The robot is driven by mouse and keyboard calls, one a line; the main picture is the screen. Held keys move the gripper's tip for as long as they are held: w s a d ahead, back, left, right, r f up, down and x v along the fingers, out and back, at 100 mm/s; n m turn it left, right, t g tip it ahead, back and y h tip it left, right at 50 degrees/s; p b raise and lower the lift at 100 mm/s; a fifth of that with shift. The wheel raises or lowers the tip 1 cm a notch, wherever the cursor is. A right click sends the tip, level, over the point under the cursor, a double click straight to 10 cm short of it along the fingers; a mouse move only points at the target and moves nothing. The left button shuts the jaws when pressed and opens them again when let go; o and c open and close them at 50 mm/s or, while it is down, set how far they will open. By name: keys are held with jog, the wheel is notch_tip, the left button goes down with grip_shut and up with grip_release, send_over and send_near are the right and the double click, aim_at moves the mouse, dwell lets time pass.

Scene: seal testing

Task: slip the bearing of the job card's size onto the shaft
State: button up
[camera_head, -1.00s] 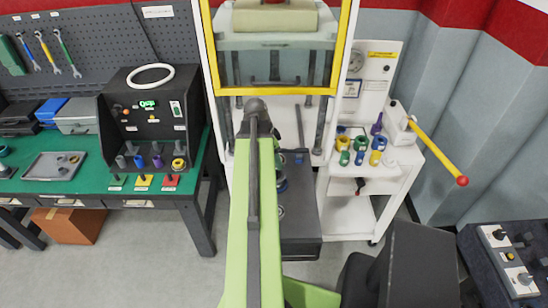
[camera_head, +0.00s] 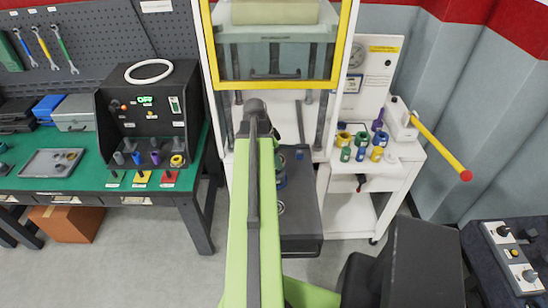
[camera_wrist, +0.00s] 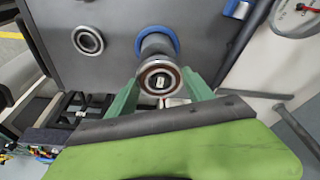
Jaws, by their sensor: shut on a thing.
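In the wrist view, the teal fingers of my gripper (camera_wrist: 162,92) are shut on a bearing (camera_wrist: 146,69), a steel ring with a brown inner band. The bearing is over the near end of the grey shaft (camera_wrist: 157,45), which stands on a dark block (camera_wrist: 205,35) with a blue ring (camera_wrist: 174,36) around its far end. A pale marked end shows through the bore; I cannot tell whether the bearing encircles the shaft. A second bearing (camera_wrist: 80,31) lies on the block.
A white cart (camera_head: 350,200) on the right carries several coloured cylinders (camera_head: 361,153) and a yellow lever (camera_head: 440,147). A yellow-framed guard (camera_head: 275,84) stands ahead. On the left, a green bench (camera_head: 90,183) holds a black test box (camera_head: 150,115) and a grey tray (camera_head: 53,163).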

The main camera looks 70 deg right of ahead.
jog(key=shift+f+b, duration=0.6)
jog(key=shift+f, duration=0.2)
jog(key=shift+f+b, duration=0.3)
jog(key=shift+b, duration=0.05)
jog(key=o, duration=1.4)
jog(key=shift+o, duration=0.2)
jog(key=o, duration=0.5)
jog(key=shift+r, duration=0.1)
jog(key=shift+r+p, duration=1.55)
jog(key=shift+p, duration=0.1)
